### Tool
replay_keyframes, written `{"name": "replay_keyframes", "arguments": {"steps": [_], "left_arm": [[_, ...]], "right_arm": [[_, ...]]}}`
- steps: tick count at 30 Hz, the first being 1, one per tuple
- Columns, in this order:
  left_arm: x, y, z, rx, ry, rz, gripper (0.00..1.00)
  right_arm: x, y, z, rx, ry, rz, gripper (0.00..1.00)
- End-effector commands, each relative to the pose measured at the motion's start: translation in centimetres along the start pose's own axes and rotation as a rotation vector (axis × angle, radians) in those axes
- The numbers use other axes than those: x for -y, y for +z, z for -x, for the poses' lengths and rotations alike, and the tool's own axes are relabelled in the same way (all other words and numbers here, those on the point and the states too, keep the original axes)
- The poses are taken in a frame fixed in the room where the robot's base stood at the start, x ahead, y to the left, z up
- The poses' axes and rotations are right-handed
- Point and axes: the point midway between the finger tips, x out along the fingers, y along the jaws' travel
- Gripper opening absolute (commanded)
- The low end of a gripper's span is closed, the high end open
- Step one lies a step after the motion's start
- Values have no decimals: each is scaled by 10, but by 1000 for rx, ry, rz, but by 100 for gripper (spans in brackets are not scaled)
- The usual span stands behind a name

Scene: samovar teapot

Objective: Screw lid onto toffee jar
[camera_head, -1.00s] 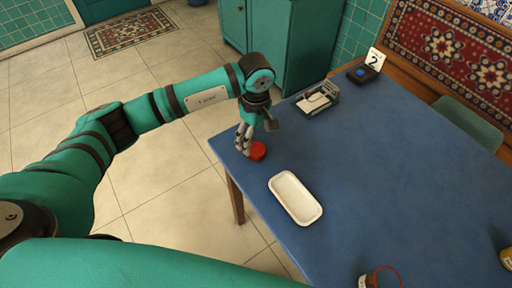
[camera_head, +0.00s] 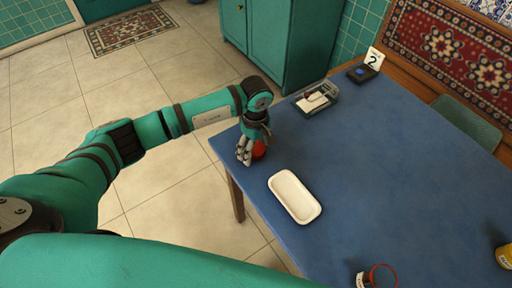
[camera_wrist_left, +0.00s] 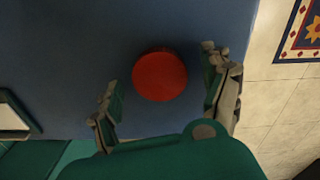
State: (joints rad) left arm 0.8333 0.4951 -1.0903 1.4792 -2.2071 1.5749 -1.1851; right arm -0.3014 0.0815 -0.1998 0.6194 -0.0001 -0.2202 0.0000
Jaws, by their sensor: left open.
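A round red lid (camera_head: 259,150) lies on the blue table (camera_head: 350,150) near its left corner. It also shows in the left wrist view (camera_wrist_left: 160,76) as a red disc between the fingers. My left gripper (camera_head: 250,154) is low over the lid, pointing down. In the left wrist view my left gripper (camera_wrist_left: 162,82) is open, with one finger on each side of the lid and gaps showing. A yellow-labelled container (camera_head: 505,256), possibly the toffee jar, is cut off at the right edge. My right gripper is not in view.
A red ring (camera_head: 383,275) shows at the bottom edge. The table's middle is clear.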

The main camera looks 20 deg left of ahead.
Motion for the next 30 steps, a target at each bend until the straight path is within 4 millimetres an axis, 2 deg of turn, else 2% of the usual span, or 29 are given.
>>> {"name": "replay_keyframes", "arguments": {"steps": [5, 15, 16, 25, 30], "left_arm": [[0, 0, 0, 0, 0, 0, 81], [0, 0, 0, -1, 0, 0, 38], [0, 0, 0, -1, 0, 0, 36], [0, -1, 2, -1, 0, 0, 36], [-1, -1, 13, -2, 4, -1, 36]], "right_arm": [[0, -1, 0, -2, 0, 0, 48], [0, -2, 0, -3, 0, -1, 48], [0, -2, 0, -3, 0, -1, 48], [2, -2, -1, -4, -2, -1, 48], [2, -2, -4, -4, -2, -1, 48]]}}
